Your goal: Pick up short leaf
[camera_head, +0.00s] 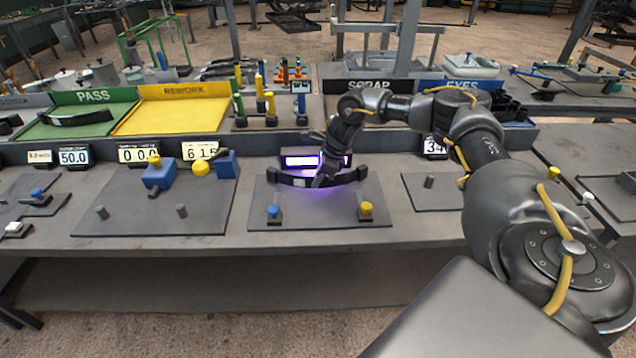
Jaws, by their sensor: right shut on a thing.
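A dark, gently curved leaf (288,179) lies across the grey plate in the middle of the bench, under a purple-white glow. Its two ends curve upward a little. A small pale label shows on its left part. My right gripper (324,182) reaches down from the right and is shut on the leaf near its middle. The fingers are small and dark here, and I cannot tell whether the leaf is clear of the plate. My left gripper is not in view.
A lit lamp bar (301,161) stands right behind the leaf. Blue (273,211) and yellow-topped (366,208) posts stand in front. The green PASS tray (120,97) holds another dark leaf (76,118). The yellow REWORK tray (180,115) looks empty.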

